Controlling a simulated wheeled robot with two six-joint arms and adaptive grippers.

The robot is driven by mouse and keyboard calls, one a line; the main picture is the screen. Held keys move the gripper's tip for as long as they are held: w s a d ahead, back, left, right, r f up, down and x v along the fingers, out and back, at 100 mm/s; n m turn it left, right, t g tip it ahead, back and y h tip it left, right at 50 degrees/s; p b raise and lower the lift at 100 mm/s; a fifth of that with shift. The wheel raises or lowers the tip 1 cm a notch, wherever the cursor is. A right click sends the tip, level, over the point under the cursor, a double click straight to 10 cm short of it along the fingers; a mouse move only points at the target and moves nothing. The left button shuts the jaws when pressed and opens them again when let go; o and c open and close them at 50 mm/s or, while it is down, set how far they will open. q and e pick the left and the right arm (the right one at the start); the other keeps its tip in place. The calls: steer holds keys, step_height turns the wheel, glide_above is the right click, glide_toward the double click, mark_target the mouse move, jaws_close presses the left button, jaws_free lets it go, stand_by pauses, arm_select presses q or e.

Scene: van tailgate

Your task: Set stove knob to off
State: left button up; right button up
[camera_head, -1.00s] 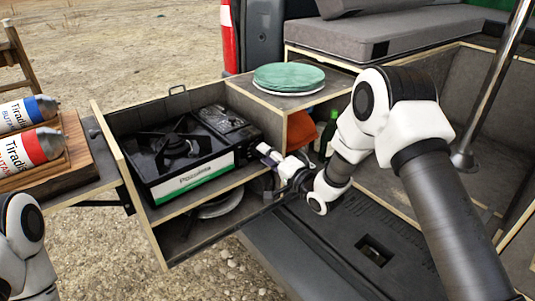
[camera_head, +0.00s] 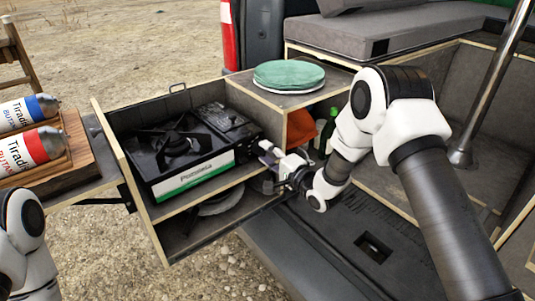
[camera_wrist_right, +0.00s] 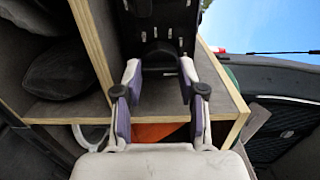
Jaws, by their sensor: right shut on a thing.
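The black camping stove (camera_head: 205,168) with a white and green front strip sits on the upper shelf of the pulled-out drawer unit. My right gripper (camera_head: 266,155) is at the stove's right front corner, its fingers pointing at the stove. In the right wrist view, the fingertips (camera_wrist_right: 159,70) are shut on a dark knob (camera_wrist_right: 160,60) at the stove's edge. In the head view the knob is hidden by the gripper, and its marking cannot be read. Only part of my left arm shows at the lower left; its gripper is out of view.
Gas canisters (camera_head: 28,150) lie on a wooden rack at left. Green plates (camera_head: 289,75) sit on the box top behind my gripper. A green bottle (camera_head: 327,130) and an orange thing (camera_head: 300,128) stand close beside it. A lower shelf holds a pan (camera_head: 220,202).

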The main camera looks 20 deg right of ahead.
steer(key=o, duration=1.2)
steer(key=shift+d, duration=0.1)
steer(key=shift+c, duration=0.2)
steer(key=v, duration=1.2)
steer(key=shift+f, duration=0.1)
